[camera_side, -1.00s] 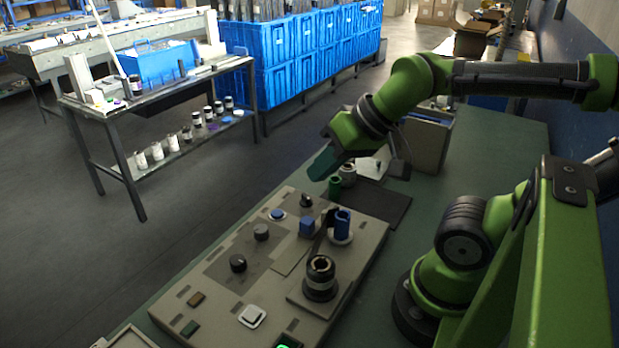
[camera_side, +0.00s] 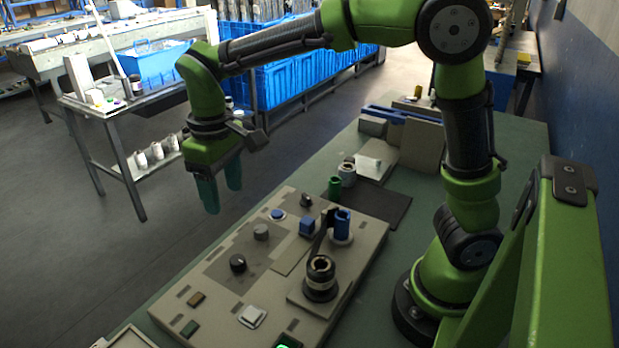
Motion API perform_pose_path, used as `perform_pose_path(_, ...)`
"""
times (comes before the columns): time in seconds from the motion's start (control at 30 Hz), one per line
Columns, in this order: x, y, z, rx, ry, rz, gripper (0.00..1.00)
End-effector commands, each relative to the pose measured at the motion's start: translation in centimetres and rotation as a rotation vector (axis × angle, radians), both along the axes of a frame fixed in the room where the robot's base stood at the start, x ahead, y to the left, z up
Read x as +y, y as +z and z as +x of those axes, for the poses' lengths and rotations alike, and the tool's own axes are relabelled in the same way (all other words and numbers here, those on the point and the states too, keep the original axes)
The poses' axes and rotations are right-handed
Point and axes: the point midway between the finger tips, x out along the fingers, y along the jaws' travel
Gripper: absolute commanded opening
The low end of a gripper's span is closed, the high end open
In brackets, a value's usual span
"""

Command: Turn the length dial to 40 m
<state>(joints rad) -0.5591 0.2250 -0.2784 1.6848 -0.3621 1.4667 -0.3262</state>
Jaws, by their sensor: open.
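The control panel (camera_side: 215,283) lies on the green bench. It carries a black knob (camera_side: 238,264) and a grey knob (camera_side: 261,232) on a darker plate, and a small dark knob (camera_side: 306,200) at its far end. I cannot read which one is the length dial or where any of them points. My gripper (camera_side: 222,207) has teal fingers pointing down and apart. It is open and empty, in the air above and behind the panel's far left edge, touching none of the knobs.
The panel also bears a blue round button (camera_side: 277,214), a blue block (camera_side: 307,226), a blue cylinder (camera_side: 342,222), a black ringed post (camera_side: 320,276) and a white switch (camera_side: 252,316). Green and grey cylinders (camera_side: 335,187) stand behind it.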

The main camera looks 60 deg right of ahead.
Motion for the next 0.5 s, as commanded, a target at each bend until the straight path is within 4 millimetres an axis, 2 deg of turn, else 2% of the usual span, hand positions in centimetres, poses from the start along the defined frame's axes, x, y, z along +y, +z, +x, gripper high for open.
perform_pose_path(0.17,0.0,-2.2,-0.2,0.01,0.007,-0.001,0.61)
perform_pose_path(0.5,0.0,-9.6,-0.3,0.012,0.005,-0.002,0.61)
